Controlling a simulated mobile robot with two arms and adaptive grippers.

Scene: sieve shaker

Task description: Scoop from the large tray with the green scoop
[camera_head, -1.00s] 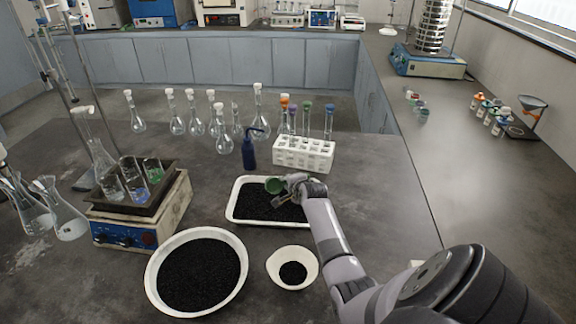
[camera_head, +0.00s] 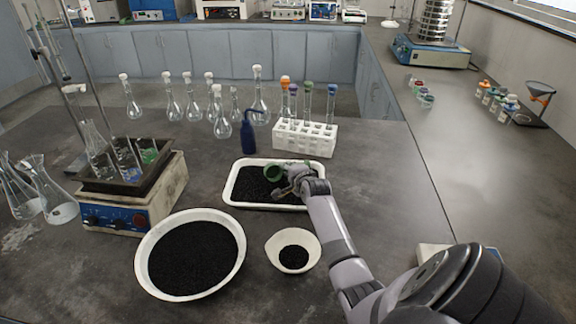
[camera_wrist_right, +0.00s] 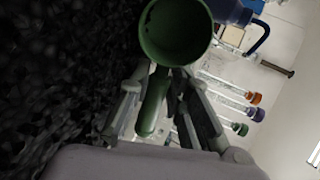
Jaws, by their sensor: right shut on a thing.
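The large tray (camera_head: 230,191) is a white rectangular tray filled with black granules, in the middle of the bench. The green scoop (camera_head: 272,173) is over the tray. My right gripper (camera_head: 290,182) is shut on its handle. In the right wrist view the green scoop (camera_wrist_right: 176,30) shows its round cup, and the handle runs between the fingers of my right gripper (camera_wrist_right: 160,110). The cup looks empty, though its inside is dark. Black granules fill the left of that view, close to the scoop; I cannot tell whether they touch. My left gripper is not in view.
A round white bowl of black granules (camera_head: 142,262) and a smaller white bowl (camera_head: 312,246) stand in front of the tray. Behind it are a white tube rack (camera_head: 305,139), a blue bottle (camera_head: 248,136) and several flasks. A hot plate (camera_head: 130,213) is at left.

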